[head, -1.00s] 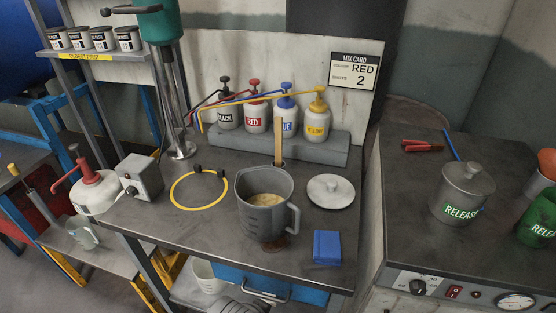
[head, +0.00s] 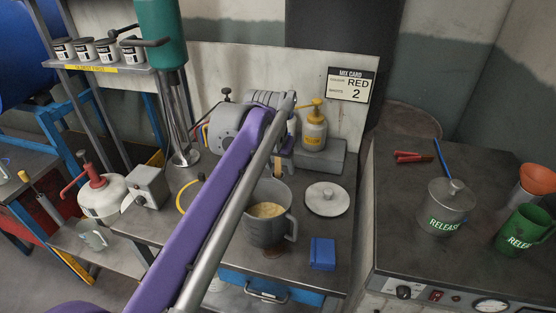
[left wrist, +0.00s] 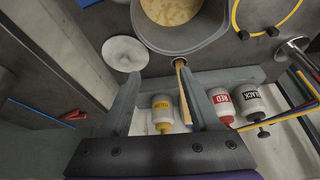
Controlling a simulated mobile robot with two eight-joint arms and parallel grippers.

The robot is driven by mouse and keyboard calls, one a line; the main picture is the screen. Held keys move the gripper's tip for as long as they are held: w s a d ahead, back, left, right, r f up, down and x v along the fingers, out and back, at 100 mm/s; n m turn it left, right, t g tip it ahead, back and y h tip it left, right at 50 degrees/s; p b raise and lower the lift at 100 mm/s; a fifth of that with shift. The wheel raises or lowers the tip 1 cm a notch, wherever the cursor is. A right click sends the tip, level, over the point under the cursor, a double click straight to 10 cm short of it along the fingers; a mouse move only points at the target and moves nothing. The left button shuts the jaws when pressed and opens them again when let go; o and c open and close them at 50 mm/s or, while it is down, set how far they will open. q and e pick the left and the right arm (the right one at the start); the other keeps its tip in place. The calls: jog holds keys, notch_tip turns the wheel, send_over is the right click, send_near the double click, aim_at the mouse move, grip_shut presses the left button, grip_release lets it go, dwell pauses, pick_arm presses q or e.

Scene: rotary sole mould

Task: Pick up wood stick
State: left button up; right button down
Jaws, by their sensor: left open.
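The wood stick (left wrist: 181,76) is a thin pale stick at the back rim of the grey jug (head: 268,228). In the left wrist view it lies between my open fingers, closer to the right-hand one; I cannot tell its depth against them. The jug (left wrist: 181,41), holding a tan, grainy mix, lies beyond the fingertips. My left gripper (left wrist: 161,84) is open and empty. In the head view my purple arm crosses the bench to the jug's back, hiding most of the stick and the fingertips. My right gripper is not in view.
The yellow pump bottle (head: 314,130) stands close behind the jug; the red bottle (left wrist: 222,104) and black bottle (left wrist: 248,100) are beside my fingers. A round lid (head: 327,198) and blue block (head: 323,253) lie right of the jug. A mixer (head: 158,60) stands left.

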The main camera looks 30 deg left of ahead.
pick_arm(q)
jog(key=w+a+r+p, duration=0.2)
jog(key=w+a+r, duration=0.4)
jog(key=w+r, duration=0.15)
jog(key=x, duration=1.1)
jog(key=shift+f+n+b, duration=0.15)
jog(key=shift+n+b, duration=0.25)
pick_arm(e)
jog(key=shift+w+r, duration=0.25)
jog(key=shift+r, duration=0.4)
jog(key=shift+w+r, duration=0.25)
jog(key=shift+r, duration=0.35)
pick_arm(q)
jog(key=shift+s, duration=0.1)
grip_shut()
